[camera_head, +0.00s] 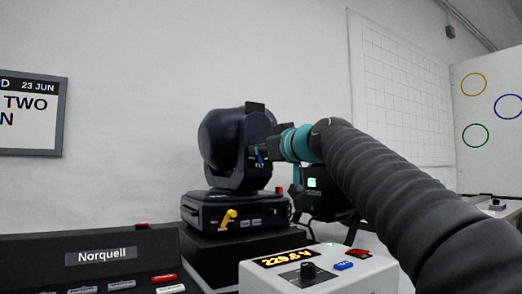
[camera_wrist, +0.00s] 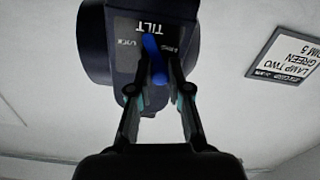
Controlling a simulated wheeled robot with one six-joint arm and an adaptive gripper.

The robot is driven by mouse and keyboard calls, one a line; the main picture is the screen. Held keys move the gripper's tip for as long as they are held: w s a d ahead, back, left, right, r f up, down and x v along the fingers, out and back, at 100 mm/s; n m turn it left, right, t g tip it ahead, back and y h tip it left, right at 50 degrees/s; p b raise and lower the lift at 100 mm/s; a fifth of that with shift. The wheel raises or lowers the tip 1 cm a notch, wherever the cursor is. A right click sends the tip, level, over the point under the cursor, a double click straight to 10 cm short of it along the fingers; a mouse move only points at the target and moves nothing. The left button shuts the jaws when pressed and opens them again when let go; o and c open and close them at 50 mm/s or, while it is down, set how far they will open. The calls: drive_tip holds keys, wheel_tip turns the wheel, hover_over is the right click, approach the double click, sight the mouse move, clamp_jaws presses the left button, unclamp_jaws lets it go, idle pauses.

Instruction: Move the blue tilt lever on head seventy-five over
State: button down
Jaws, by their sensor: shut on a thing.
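The dark moving-head lamp (camera_head: 222,140) stands on its base (camera_head: 215,208) in the head view. Its side panel (camera_wrist: 125,28) fills the top of the wrist view, with the word TILT upside down. The blue tilt lever (camera_wrist: 151,46) runs down from that panel between my fingertips, slightly slanted, between two small labels. The left one seems to read LOCK; the right one is too small to read surely. My gripper (camera_wrist: 159,72) is shut on the lever. In the head view a bit of blue lever (camera_head: 259,159) shows beside my gripper (camera_head: 264,153). No number seventy-five is legible.
A yellow lever (camera_head: 229,217) sits on the lamp's base front. A white box (camera_head: 325,270) with an amber voltage display, black knob and blue switch stands in front. A dark Norquell console (camera_head: 60,262) is at lower left. A framed wall sign (camera_wrist: 289,55) hangs behind.

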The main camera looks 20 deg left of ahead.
drive_tip(key=shift+w+m, duration=0.1)
drive_tip(key=shift+m, duration=0.2)
drive_tip(key=shift+w+d+m+p, duration=0.35)
drive_tip(key=shift+m+p, duration=0.2)
drive_tip(key=shift+m, duration=1.35)
drive_tip(key=shift+w+d+m+p, duration=0.3)
drive_tip(key=shift+w+m+p, duration=0.15)
drive_tip(key=shift+m, duration=1.45)
drive_tip(key=shift+w+d+m+p, duration=0.35)
drive_tip(key=shift+m+p, duration=0.25)
drive_tip(key=shift+m, duration=1.3)
drive_tip(key=c, duration=1.1)
unclamp_jaws()
drive_tip(key=shift+s+d, duration=0.1)
